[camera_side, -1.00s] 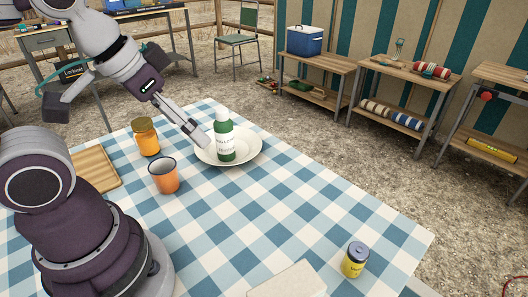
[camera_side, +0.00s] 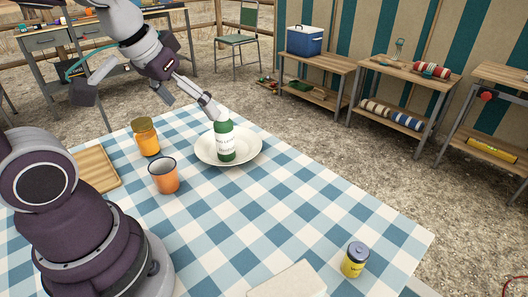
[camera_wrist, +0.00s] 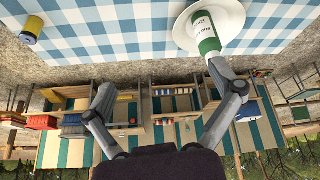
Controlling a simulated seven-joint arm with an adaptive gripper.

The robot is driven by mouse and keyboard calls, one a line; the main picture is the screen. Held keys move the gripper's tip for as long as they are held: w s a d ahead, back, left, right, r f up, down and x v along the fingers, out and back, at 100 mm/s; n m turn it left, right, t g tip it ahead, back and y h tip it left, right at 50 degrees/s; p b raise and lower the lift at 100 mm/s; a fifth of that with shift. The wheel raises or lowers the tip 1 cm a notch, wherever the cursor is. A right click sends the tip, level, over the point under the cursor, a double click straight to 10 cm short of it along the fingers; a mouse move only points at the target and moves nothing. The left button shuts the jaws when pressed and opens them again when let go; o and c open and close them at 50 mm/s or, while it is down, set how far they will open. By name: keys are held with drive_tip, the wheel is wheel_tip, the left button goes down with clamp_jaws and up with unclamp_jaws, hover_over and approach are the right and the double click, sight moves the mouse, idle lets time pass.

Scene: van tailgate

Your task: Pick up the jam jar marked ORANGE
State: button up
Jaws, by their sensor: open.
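An amber-orange jar with a gold lid (camera_side: 147,139) stands upright on the checked tablecloth near the table's back left edge in the side view. Its label is too small to read. It is not in the wrist view. My gripper (camera_side: 214,108) is at the upper part of a green bottle, to the right of the jar and well apart from it. In the wrist view my gripper (camera_wrist: 162,78) has its fingers spread wide with nothing between them. The right finger overlaps the bottle's top end; I cannot tell if they touch.
The green bottle with a white label (camera_side: 226,145) stands on a white plate (camera_side: 250,152). An orange cup with a dark rim (camera_side: 164,176) is in front of the jar. A wooden board (camera_side: 95,168) lies left. A yellow can (camera_side: 355,260) stands front right. Mid-table cloth is clear.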

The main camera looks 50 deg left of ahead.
drive_tip(key=w+a+f+n+g+y, duration=0.25)
drive_tip(key=a+n, duration=0.35)
drive_tip(key=a, duration=0.6)
drive_tip(key=n+g, duration=0.2)
drive_tip(key=n, duration=0.3)
hover_over(145, 134)
drive_tip(key=s, duration=0.1)
drive_tip(key=shift+t+y, duration=0.25)
drive_tip(key=shift+y, duration=0.1)
drive_tip(key=f, duration=0.7)
drive_tip(key=shift+d+f, duration=0.25)
drive_tip(key=shift+f, duration=0.1)
drive_tip(key=x, duration=0.8)
drive_tip(key=shift+w+f, duration=0.15)
drive_tip(key=shift+w, duration=0.1)
drive_tip(key=shift+c, duration=0.4)
drive_tip(key=c, duration=1.2)
